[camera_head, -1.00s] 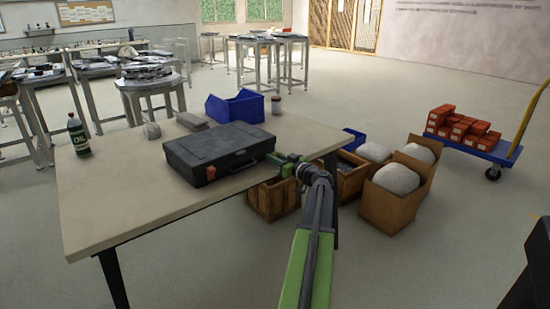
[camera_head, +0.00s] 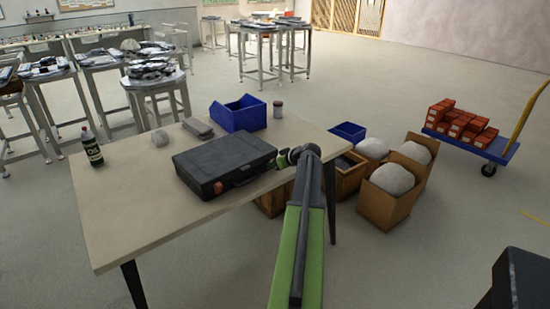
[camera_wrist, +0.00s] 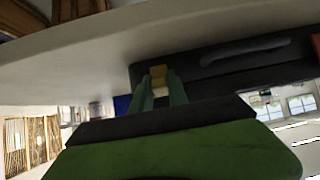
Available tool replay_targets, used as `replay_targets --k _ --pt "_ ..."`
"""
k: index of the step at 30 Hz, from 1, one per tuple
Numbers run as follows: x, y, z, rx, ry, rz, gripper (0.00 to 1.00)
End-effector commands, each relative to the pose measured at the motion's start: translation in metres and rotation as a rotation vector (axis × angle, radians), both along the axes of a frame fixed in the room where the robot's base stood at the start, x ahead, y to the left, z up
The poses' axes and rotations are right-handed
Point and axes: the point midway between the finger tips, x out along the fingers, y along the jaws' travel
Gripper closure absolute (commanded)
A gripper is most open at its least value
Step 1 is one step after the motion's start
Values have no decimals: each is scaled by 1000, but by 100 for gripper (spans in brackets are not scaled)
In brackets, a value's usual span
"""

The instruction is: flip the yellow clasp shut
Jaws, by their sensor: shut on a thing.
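A dark grey case (camera_head: 222,160) lies flat on the table with its lid down. Its yellow clasp (camera_wrist: 158,71) shows between my fingertips in the wrist view, on the case's dark front side. My gripper (camera_wrist: 160,86) is shut on the clasp. The case's handle (camera_wrist: 245,50) is beside it. In the head view my wrist and gripper are at the case's right front corner, and they hide the clasp there. An orange clasp (camera_head: 218,187) is near the front left end of the case. How far the yellow clasp is turned cannot be told.
The table (camera_head: 130,220) is clear in front of the case. A blue bin (camera_head: 238,114), a small jar (camera_head: 278,109), a grey block (camera_head: 198,128) and an oil bottle (camera_head: 92,147) stand around it. Crates and a cardboard box (camera_head: 390,208) are on the floor at right.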

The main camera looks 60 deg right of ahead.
Motion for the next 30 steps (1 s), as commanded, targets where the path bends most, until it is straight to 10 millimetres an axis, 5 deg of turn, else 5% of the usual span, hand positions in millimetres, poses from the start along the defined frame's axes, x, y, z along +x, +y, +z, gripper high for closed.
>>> replay_targets --k 20,21,24,30 --pt "3 -1 2 19 66 -1 100" --pt "3 -1 2 19 66 -1 78" --pt "3 -1 2 19 66 -1 64" --pt "3 -1 2 19 67 -1 58"
